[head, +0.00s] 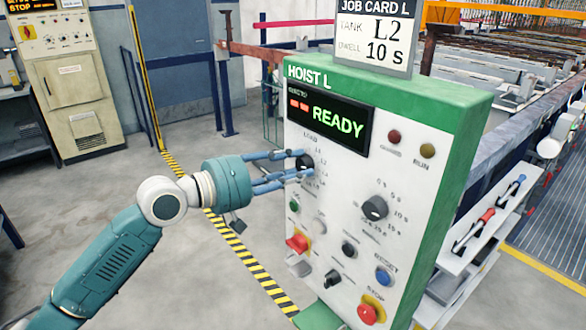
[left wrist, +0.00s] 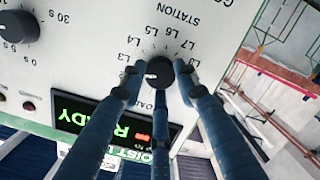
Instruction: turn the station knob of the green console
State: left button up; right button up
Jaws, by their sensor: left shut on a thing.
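The green console (head: 465,110) stands at centre right with a white face, headed HOIST L. Its dark round station knob (head: 305,161) is on the upper left of that face, under the READY display. In the left wrist view the station knob (left wrist: 158,71) has a small white mark toward the left side; the label it points at is hard to tell. My left gripper (head: 300,167) is shut on the knob, its blue fingers around it. The fingers show in the left wrist view (left wrist: 158,85) and hide some labels. My right gripper is out of view.
A job card (head: 376,35) on top reads tank L2, dwell 10 S. A dwell knob (head: 374,208), a red stop button (head: 371,310), a blue reset button (head: 383,277) and a red switch (head: 297,243) sit lower on the face. Floor to the left is clear.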

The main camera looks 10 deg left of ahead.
pick_arm(q)
jog(key=shift+m, duration=1.4)
jog(key=o, duration=1.2)
jog(key=shift+c, duration=0.2)
jog(key=v, duration=1.2)
jog(key=shift+s+d, duration=0.1)
jog(key=shift+s, duration=0.05)
